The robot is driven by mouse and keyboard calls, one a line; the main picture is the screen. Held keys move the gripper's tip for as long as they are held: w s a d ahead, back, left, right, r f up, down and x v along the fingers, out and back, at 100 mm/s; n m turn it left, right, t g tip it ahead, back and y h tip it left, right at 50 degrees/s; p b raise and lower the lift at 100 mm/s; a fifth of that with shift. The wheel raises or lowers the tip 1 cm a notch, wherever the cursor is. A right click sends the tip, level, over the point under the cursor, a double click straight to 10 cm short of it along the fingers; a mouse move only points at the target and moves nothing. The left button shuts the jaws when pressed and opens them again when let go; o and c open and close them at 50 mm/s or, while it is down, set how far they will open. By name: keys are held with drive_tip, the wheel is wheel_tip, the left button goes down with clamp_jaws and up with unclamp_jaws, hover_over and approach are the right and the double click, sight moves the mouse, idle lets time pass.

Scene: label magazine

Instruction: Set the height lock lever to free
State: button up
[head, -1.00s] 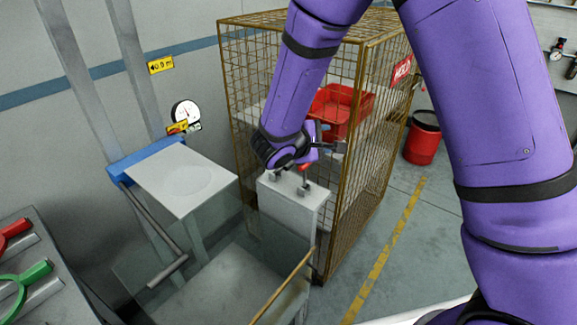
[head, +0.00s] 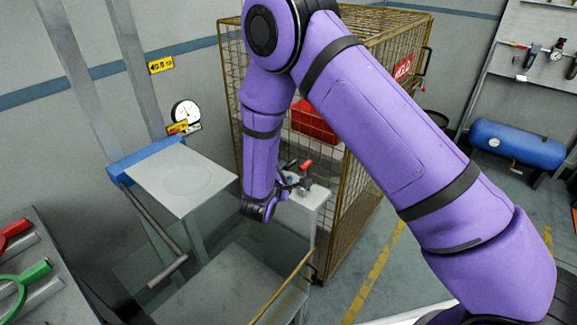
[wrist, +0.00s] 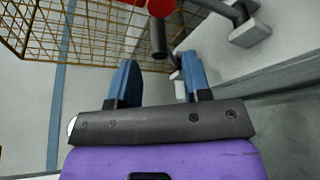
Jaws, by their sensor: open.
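The red-tipped lever (head: 306,165) stands on top of the grey pedestal (head: 303,213), in front of the wire cage. In the wrist view its red end (wrist: 160,7) is at the top edge, with a dark shaft (wrist: 158,38) below it. My gripper (wrist: 158,80) is open, with two blue fingers apart and nothing between them. The lever shaft lies beyond the fingertips, in line with the gap. In the head view my gripper (head: 290,181) is close beside the lever on its left, and my wrist partly hides the pedestal. I cannot tell the lever's setting.
A wire cage (head: 355,190) with a red bin (head: 313,122) stands behind the pedestal. A machine with a flat pale plate (head: 180,178), clear panels and a dark bar (head: 155,225) stands left. A round gauge (head: 186,112) is above the plate. Floor right of the cage is open.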

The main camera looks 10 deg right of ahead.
sight(288, 165)
drive_tip(key=shift+x, duration=3.05)
clamp_jaws()
